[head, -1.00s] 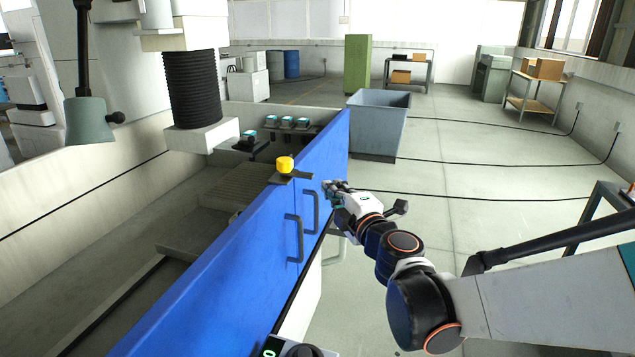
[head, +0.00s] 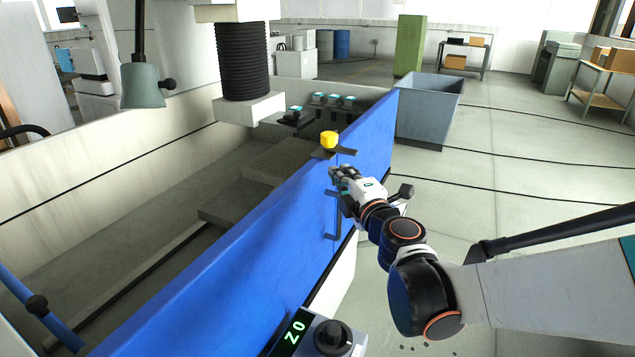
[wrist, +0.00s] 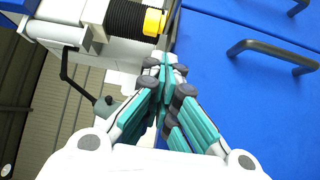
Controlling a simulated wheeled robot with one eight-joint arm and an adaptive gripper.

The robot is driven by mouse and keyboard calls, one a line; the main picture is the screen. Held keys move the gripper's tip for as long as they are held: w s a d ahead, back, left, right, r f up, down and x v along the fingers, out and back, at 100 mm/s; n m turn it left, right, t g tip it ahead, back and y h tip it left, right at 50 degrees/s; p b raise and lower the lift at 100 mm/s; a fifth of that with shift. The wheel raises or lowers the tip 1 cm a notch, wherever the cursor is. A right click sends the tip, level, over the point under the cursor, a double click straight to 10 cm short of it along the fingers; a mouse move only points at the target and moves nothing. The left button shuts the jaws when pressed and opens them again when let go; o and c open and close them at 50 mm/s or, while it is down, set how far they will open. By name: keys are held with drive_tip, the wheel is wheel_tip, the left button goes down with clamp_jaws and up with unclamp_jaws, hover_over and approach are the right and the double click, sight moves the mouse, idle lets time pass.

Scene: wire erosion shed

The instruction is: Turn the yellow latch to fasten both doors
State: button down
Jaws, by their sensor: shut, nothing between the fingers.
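The yellow latch (head: 329,140) is a round knob with a dark bar at the top edge of the blue doors, near their seam; I cannot tell the bar's exact angle. The left door (head: 225,275) and right door (head: 372,135) stand in line. My gripper (head: 338,173) is on the outer side of the doors, just below and right of the latch, and partly covers the dark handles. In the wrist view the yellow knob (wrist: 154,22) lies just beyond the fingertips (wrist: 166,62), apart from them. The fingers are shut and empty.
A dark door handle (wrist: 272,50) sticks out from the blue panel. Behind the doors is the machine's open tank with a black bellows column (head: 242,62). A panel with a lit display (head: 294,337) and knob is at the bottom.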

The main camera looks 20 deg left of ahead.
sight(332, 149)
drive_tip(key=shift+w+a+f+b, duration=0.1)
drive_tip(key=shift+w+a+b, duration=0.4)
drive_tip(key=shift+w, duration=0.85)
drive_tip(key=shift+w+a+r+b, duration=0.1)
drive_tip(key=shift+w+a+b, duration=0.35)
drive_tip(key=shift+w, duration=0.9)
drive_tip(key=shift+w+a+f+b, duration=0.1)
drive_tip(key=shift+w+a+b, duration=0.15)
drive_tip(key=shift+w+a, duration=0.75)
drive_tip(key=shift+w+d, duration=0.35)
drive_tip(key=shift+d, duration=0.05)
